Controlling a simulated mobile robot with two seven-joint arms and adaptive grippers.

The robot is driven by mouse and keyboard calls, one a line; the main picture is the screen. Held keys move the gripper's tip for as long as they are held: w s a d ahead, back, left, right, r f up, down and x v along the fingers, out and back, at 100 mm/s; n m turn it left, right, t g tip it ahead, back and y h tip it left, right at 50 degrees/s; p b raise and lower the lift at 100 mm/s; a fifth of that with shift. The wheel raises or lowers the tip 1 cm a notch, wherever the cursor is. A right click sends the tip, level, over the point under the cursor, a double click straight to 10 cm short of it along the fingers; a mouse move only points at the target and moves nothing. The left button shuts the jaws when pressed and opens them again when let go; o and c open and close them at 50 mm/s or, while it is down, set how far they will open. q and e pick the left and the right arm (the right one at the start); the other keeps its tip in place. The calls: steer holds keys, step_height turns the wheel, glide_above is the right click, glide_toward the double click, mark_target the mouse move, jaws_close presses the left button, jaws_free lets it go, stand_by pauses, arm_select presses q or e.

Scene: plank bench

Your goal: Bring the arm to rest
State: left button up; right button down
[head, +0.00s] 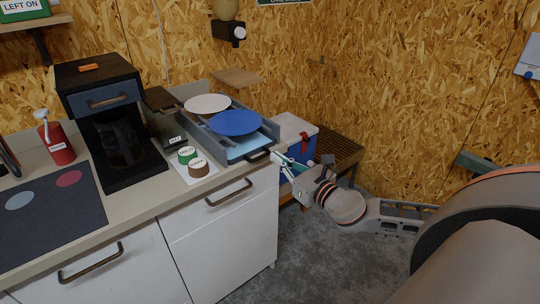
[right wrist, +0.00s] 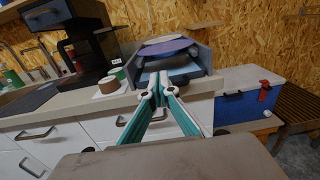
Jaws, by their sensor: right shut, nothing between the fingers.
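My right gripper (head: 283,161) shows in the head view at the right end of the counter, beside the tray with plates and in front of a blue and white cooler. Its arm reaches in from the right. In the right wrist view the right gripper (right wrist: 158,82) points toward the counter front and the tray. Its fingertips meet, and it holds nothing. My left gripper is in neither view.
A grey tray (head: 266,130) with a white plate (head: 207,103) and a blue plate (head: 236,122) stands on the counter (head: 125,197). A coffee machine (head: 97,76) stands left of it. The cooler (head: 294,128) sits on a slatted wooden bench (head: 346,150). Grey floor (head: 330,255) is open in front.

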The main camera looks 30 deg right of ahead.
steer(key=s+a+f+m+g, duration=0.2)
steer(key=s+a+f+m, duration=0.2)
steer(key=f+m, duration=0.4)
steer(key=s+a+f+m+g, duration=0.2)
steer(key=s+a+f+m, duration=0.3)
steer(key=f, duration=0.6)
steer(key=s+a+f+m+g+y, duration=0.1)
steer(key=s+a+f+m+g, duration=0.2)
steer(key=s+a+f+m, duration=0.7)
steer(key=s+f+m, duration=0.2)
steer(key=s+m, duration=0.1)
steer(key=m, duration=0.6)
steer(key=shift+a+m+y, duration=0.3)
steer(key=shift+a, duration=0.05)
